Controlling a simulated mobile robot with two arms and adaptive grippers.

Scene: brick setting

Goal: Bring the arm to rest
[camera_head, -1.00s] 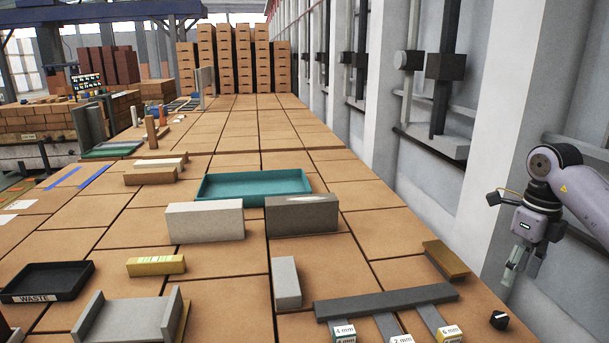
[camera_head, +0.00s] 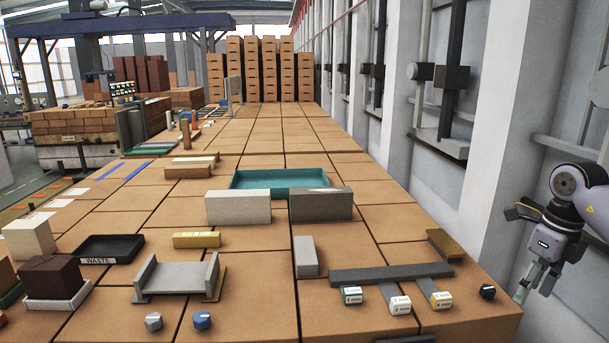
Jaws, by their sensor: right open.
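My right arm (camera_head: 575,205) comes in from the right edge. Its gripper (camera_head: 533,283) hangs fingers down beside the right edge of the tiled work surface, against the grey wall. The fingers are apart and nothing shows between them. My left gripper is not in view.
The work surface (camera_head: 255,300) holds a teal tray (camera_head: 240,180), a light block (camera_head: 237,207), a dark grey block (camera_head: 320,205), a black waste tray (camera_head: 110,247), a grey channel piece (camera_head: 178,278) and labelled gauges (camera_head: 400,305). A black knob (camera_head: 487,291) lies nearest my gripper.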

